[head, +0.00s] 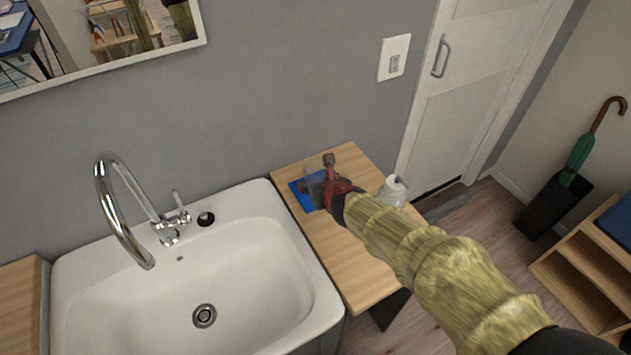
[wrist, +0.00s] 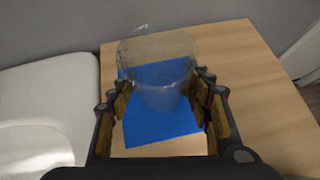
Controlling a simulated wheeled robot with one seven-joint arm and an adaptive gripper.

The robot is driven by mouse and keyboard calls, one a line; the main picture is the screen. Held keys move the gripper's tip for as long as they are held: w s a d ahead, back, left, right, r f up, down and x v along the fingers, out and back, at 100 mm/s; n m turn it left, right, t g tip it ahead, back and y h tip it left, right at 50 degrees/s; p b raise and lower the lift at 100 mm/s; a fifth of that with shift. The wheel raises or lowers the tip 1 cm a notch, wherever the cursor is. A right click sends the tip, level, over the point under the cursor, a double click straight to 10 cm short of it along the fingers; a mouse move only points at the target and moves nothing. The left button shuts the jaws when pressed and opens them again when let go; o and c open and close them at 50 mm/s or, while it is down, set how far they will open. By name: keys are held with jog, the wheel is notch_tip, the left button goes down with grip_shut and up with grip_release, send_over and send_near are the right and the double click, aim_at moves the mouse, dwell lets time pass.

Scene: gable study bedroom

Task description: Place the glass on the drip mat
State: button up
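The clear glass (wrist: 158,62) is upright between the two fingers of my gripper (wrist: 163,82) in the wrist view. The fingers meet its sides with no clear gap, so my gripper looks shut on it. The blue drip mat (wrist: 148,132) lies flat on the wooden counter, and the glass is over it. I cannot tell whether its base touches the mat. In the head view my gripper (head: 326,180) is at the mat (head: 301,195), and the glass (head: 311,184) shows only faintly beside the fingers, partly hidden.
The wooden counter (head: 345,258) stands right of a white sink (head: 120,290) with a chrome tap (head: 122,225). A pale bottle (head: 393,190) is just right of my gripper. The grey wall is close behind. The counter's front part is clear.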

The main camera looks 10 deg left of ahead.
jog(key=shift+o, duration=1.4)
jog(key=shift+r, duration=0.2)
jog(key=p+v, duration=0.4)
jog(key=v, duration=0.8)
jog(key=shift+p, duration=0.4)
jog(key=s+d+r+n+g, duration=0.1)
jog(key=s+d+r+n, duration=0.25)
jog(key=r+n, duration=0.4)
jog(key=s+d+r+n, duration=0.3)
jog(key=s+r+n, duration=0.1)
jog(key=n, duration=0.6)
jog(key=s+d+n+g+h, duration=0.1)
jog(key=s+d+n+h, duration=0.1)
jog(key=s+d+n, duration=0.4)
jog(key=s+d+r+n+g+h, duration=0.1)
jog(key=s+d+n+h, duration=0.1)
jog(key=s+d+n, duration=0.4)
jog(key=d+n, duration=0.1)
jog(key=d, duration=0.4)
jog(key=shift+g+h, duration=0.4)
